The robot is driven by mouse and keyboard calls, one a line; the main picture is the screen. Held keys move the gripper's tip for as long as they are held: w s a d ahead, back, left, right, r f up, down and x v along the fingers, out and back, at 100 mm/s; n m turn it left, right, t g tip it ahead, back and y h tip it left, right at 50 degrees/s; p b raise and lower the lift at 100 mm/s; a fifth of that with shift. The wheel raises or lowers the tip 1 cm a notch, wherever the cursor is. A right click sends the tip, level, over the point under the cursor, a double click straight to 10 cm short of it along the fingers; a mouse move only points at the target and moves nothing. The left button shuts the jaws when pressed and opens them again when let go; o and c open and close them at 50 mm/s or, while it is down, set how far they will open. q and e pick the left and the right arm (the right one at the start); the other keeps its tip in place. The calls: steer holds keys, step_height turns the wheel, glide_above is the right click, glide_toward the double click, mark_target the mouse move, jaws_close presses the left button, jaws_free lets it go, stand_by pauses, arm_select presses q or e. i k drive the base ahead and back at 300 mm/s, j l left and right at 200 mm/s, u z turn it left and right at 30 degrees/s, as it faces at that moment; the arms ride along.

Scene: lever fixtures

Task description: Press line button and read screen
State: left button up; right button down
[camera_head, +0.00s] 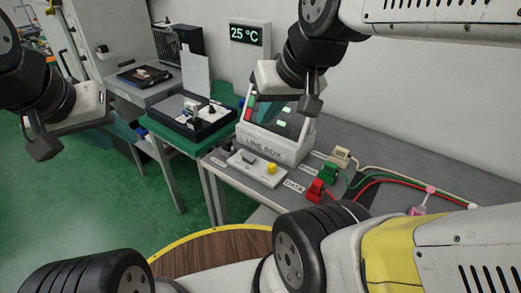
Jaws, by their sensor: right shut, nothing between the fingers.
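The line box (267,147) is a white console labelled "LINE BOX" on the grey table. Its slanted dark screen (268,114) shows small pale-green patches, too small to read, and my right arm partly covers it. A yellow button (271,168) stands up on the white plate in front of the box. My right gripper (310,106) is shut and empty, in front of the screen's right side in the picture and apart from the yellow button. My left gripper (43,147) hangs at the far left, away from the box. Its finger gap is not visible.
Red (316,190), green (330,172) and cream (340,156) plugs with cables lie right of the box, near a "DATA" label. A black tray (187,122) sits on the green table to the left. A wall display (246,34) reads 25 °C. Green floor is open at left.

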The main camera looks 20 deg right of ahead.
mark_target(272, 167)
steer(key=j+z, duration=0.35)
steer(key=j, duration=0.45)
steer(key=j+z, duration=0.35)
steer(key=j, duration=0.5)
